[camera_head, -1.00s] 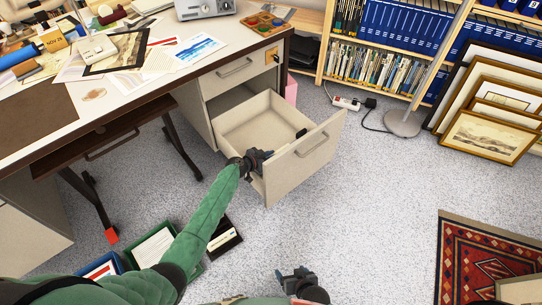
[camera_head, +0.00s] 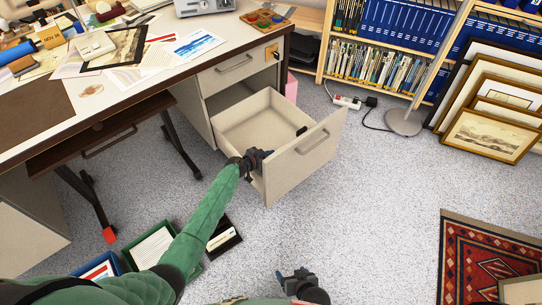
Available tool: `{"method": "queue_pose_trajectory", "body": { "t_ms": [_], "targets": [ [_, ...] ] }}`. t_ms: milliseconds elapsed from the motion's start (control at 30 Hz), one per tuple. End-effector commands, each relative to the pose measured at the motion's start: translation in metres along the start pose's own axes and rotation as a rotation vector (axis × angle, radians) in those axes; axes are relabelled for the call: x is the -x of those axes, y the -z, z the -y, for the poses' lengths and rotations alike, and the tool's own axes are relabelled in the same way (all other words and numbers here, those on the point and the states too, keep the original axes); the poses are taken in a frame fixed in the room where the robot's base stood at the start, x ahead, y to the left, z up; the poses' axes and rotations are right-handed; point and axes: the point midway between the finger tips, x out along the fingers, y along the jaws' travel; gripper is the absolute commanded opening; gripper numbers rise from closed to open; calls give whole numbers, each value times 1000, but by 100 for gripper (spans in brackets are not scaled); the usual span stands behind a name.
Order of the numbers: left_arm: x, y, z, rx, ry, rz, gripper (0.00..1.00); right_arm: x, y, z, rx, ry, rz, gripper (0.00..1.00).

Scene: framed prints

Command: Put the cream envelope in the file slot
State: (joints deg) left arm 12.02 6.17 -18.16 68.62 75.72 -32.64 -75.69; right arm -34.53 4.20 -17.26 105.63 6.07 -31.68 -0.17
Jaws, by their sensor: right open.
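An open cream drawer (camera_head: 310,162) sticks out from the desk pedestal, with a small dark item (camera_head: 301,131) inside near its front. My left gripper (camera_head: 262,157) is at the drawer's left side, close to its front corner; whether its jaws are open or shut does not show, and contact with the drawer is unclear. My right gripper (camera_head: 284,276) is open over the bare floor at the bottom middle, with nothing seen between its fingers. I cannot make out a cream envelope for certain. I cannot identify the file slot.
The desk (camera_head: 88,95) is cluttered with papers. Trays with papers (camera_head: 152,250) lie on the floor at lower left. Framed prints (camera_head: 491,135) lean at the right, near a lamp base (camera_head: 404,122). A patterned rug (camera_head: 475,255) lies lower right. The middle floor is clear.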

Motion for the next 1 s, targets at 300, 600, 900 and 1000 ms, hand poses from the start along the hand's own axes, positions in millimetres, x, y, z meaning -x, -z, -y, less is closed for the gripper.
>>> {"method": "queue_pose_trajectory", "body": {
  "t_ms": [300, 600, 900, 1000],
  "targets": [
    [0, 0, 0, 0, 0, 0, 36, -1, 0, 0, 1, 0, -1, 76],
    [1, 3, 0, 0, 0, 0, 36, 3, 3, 1, 1, 0, 0, 76],
    [6, 15, 0, 1, 0, 0, 36, 21, 14, 6, 2, 2, 8, 76],
    [18, 10, 1, 0, 1, 0, 36, 19, 11, 6, 1, 3, 9, 76]
  ]
}}
